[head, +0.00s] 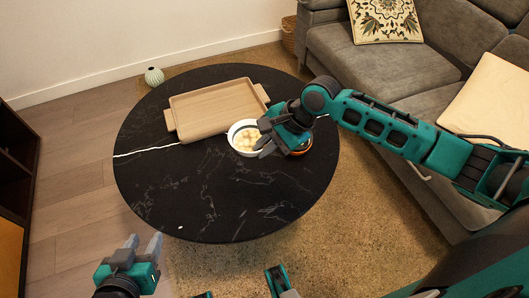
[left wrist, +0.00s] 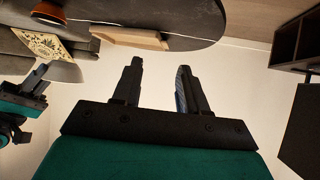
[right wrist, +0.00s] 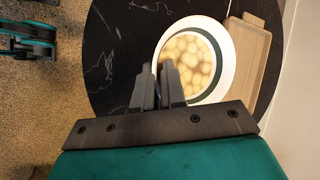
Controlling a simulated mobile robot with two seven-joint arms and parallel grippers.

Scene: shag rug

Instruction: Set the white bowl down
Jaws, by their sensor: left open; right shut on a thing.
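The white bowl (head: 233,130) holds several pale round pieces and hangs over the dark round table (head: 190,200), just in front of the wooden tray. My right gripper (head: 264,138) is shut on its near right rim. The right wrist view shows the bowl's wide white rim (right wrist: 228,62) at the fingertips (right wrist: 158,70). In the left wrist view, which is upside down, the bowl (left wrist: 65,72) appears apart from the tabletop, held in the air and roughly level. My left gripper (head: 143,243) is open and empty, off the table's front left edge.
A wooden tray (head: 205,110) lies empty at the back of the table. An orange-rimmed dark object (head: 303,149) is partly hidden behind my right gripper. A grey sofa (head: 350,60) stands to the right, a small vase (head: 154,76) behind.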

